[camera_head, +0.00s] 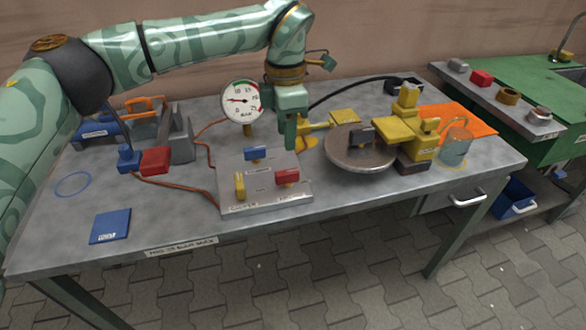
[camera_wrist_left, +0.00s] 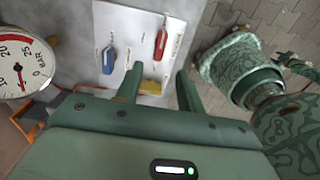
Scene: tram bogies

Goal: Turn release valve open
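A flat grey valve panel (camera_head: 262,193) lies on the table with a blue handle (camera_head: 257,153), a red handle (camera_head: 288,176) and an upright yellow handle (camera_head: 240,186). Their labels are too small to read, so I cannot tell which is the release valve. My left gripper (camera_head: 291,146) points down near the panel's back right part. In the left wrist view its two fingers (camera_wrist_left: 158,84) are apart and empty. The yellow handle (camera_wrist_left: 151,87) shows in line with the gap, with the blue handle (camera_wrist_left: 108,60) and red handle (camera_wrist_left: 161,43) beyond. My right gripper is not in view.
A round pressure gauge (camera_head: 241,101) stands behind the panel. A grey disc (camera_head: 352,160) and a yellow clamp-like device (camera_head: 417,135) stand to the right. A blue and red connector pair (camera_head: 154,160) lies left. The front table strip is mostly clear.

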